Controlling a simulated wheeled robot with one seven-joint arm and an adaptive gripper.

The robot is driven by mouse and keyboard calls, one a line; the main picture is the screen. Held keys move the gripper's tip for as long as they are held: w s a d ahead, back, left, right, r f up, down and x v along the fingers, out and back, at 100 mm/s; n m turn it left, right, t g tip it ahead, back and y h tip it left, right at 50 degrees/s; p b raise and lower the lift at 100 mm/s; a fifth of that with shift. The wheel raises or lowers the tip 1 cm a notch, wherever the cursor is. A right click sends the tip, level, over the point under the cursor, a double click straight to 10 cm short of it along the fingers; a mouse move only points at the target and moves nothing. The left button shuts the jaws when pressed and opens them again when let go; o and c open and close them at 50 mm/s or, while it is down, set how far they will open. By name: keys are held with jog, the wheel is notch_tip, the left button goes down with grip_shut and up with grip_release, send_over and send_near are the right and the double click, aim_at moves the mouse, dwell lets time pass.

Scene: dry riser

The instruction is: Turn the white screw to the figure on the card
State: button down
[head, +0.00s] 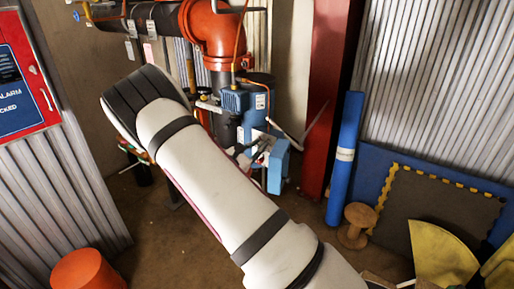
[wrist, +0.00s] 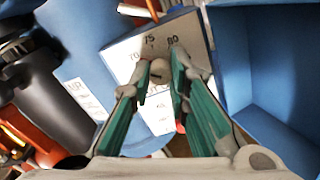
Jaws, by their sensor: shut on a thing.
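My gripper (wrist: 160,76), with green inner pads, is shut on the screw. In the head view my gripper (head: 246,157) is at the blue unit (head: 278,165) below the orange pipe, and the screw is too small to make out. White labels with print (wrist: 82,98) show at left in the wrist view; I cannot tell whether one is the card.
An open blue cover or box (wrist: 285,75) stands close on the right of my fingers. A dark pipe (wrist: 45,85) is close on the left. A red post (head: 325,100), a blue roll (head: 345,160) and a wooden spool (head: 356,225) stand to the right.

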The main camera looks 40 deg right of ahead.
jog(key=shift+s+n+p, duration=0.1)
jog(key=shift+n+p, duration=1.1)
jog(key=shift+n, duration=3.8)
jog(key=c, duration=1.5)
grip_release()
jog(key=v, duration=1.2)
jog(key=shift+f, duration=0.15)
